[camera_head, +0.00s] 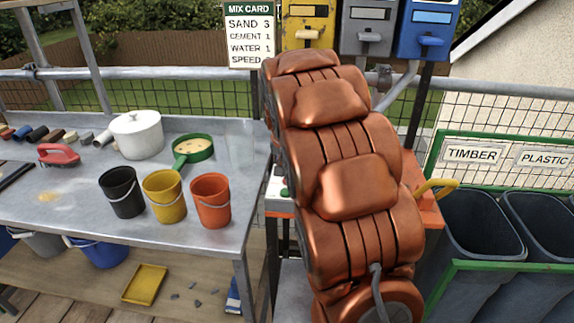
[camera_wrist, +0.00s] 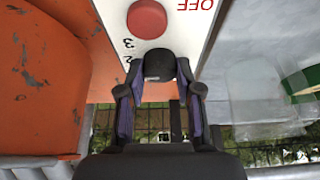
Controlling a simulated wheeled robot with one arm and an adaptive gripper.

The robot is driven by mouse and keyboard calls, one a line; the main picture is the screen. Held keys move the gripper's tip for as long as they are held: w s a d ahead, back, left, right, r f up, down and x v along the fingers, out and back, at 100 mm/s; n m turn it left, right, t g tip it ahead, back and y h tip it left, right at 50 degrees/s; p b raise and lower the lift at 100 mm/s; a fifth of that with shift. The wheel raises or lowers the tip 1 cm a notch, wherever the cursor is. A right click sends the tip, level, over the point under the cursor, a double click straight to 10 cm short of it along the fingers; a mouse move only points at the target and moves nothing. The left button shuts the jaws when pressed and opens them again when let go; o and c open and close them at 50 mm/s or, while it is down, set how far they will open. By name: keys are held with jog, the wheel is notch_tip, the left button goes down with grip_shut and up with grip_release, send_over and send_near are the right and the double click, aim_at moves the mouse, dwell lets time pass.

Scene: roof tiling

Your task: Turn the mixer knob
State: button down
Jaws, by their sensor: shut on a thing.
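The mixer knob (camera_wrist: 159,65) is a dark, round knob on a white panel (camera_wrist: 188,35) in the wrist view. The digits 3 and 2 show beside it on the panel. My gripper (camera_wrist: 159,82) is shut on the knob, with one finger on each side of it. A red button (camera_wrist: 147,19) sits on the panel, next to the word OFF. In the head view my copper arm hides the knob, my gripper and most of the orange mixer (camera_head: 430,208). The mix card (camera_head: 250,38) lists sand 3, cement 1, water 1; its speed value is hidden.
A grey bench (camera_head: 70,215) on the left holds black (camera_head: 122,192), yellow (camera_head: 164,195) and orange (camera_head: 210,200) buckets, a white pot (camera_head: 137,135) and a green pan (camera_head: 193,150). Bins (camera_head: 482,225) stand right. Coloured dispensers (camera_head: 368,28) hang behind my arm.

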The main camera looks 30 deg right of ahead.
dwell(0.3)
jog(key=c, duration=0.8)
grip_release()
jog(key=v, duration=1.2)
jog(key=s+a+f+n+g+y, duration=0.1)
jog(key=s+a+f+n+g, duration=0.2)
jog(key=s+a, duration=0.65)
jog(key=s+a+f+n+g+y, duration=0.15)
jog(key=s+a+f, duration=0.35)
jog(key=s, duration=0.9)
jog(key=s+a+f+n+g+y, duration=0.15)
jog(key=s+a+f+n, duration=0.35)
jog(key=s, duration=0.7)
jog(key=shift+m+t+h, duration=0.4)
jog(key=shift+m+h, duration=0.1)
jog(key=shift+m, duration=0.15)
jog(key=r+p, duration=0.4)
jog(key=a+r+p, duration=0.1)
jog(key=r+p, duration=0.3)
jog(key=r, duration=0.1)
jog(key=w+r+p, duration=0.1)
jog(key=r+p, duration=0.3)
jog(key=p, duration=0.1)
jog(key=shift+w+a+r, duration=0.15)
jog(key=shift+r, duration=0.15)
